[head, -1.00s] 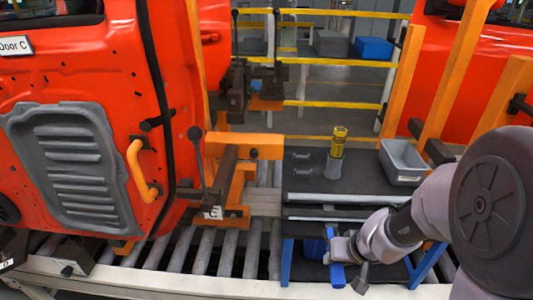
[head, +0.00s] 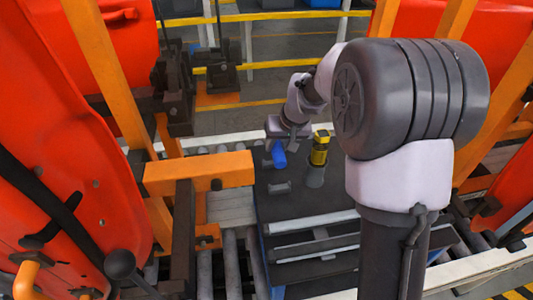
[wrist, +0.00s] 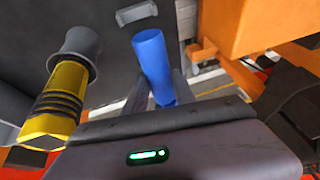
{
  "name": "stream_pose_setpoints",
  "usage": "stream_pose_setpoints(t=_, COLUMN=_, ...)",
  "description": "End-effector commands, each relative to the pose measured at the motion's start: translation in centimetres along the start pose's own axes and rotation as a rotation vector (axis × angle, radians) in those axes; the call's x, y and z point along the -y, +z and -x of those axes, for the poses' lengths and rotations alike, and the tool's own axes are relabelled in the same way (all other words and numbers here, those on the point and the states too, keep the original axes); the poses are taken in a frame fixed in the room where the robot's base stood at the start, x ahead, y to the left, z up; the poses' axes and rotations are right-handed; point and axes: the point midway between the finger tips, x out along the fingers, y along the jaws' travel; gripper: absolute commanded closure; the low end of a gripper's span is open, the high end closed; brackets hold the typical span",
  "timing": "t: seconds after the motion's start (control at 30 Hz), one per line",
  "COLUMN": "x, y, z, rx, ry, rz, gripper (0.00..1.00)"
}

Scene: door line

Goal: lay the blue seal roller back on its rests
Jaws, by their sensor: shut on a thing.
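The blue seal roller (head: 279,155) is held in my gripper (head: 276,142) above the far part of the dark cart top (head: 335,193). In the wrist view the blue roller (wrist: 152,55) sits between the two fingers of my gripper (wrist: 162,88), which is shut on it. One grey rest (head: 279,188) shows on the cart top, nearer the camera than the roller. A grey rest (wrist: 137,13) also shows past the roller's end in the wrist view. The second rest is not clear in the head view. I cannot tell the roller's exact height over the top.
A yellow and black tool (head: 320,150) stands upright in a grey holder (head: 315,176) close beside the roller. An orange fixture arm (head: 200,172) is left of the cart. Orange posts stand on both sides. My own arm hides the cart's right part.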

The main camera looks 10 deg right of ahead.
Motion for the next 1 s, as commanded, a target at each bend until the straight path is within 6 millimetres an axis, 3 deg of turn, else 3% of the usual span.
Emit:
stream_pose_setpoints(t=0.37, x=-0.1, y=-0.2, z=0.0, rx=-0.001, ry=0.002, rz=-0.005, gripper=1.00)
stream_pose_setpoints(t=0.47, x=-0.4, y=0.4, z=-1.5, rx=0.001, ry=0.002, rz=-0.004, gripper=1.00)
stream_pose_setpoints(t=0.7, x=-1.3, y=2.8, z=-7.2, rx=0.001, ry=0.001, rz=-0.005, gripper=1.00)
stream_pose_setpoints(t=0.83, x=-1.6, y=3.4, z=-8.6, rx=0.000, ry=0.002, rz=-0.005, gripper=1.00)
stream_pose_setpoints(t=1.0, x=-1.6, y=3.4, z=-8.8, rx=0.000, ry=0.002, rz=-0.004, gripper=1.00)
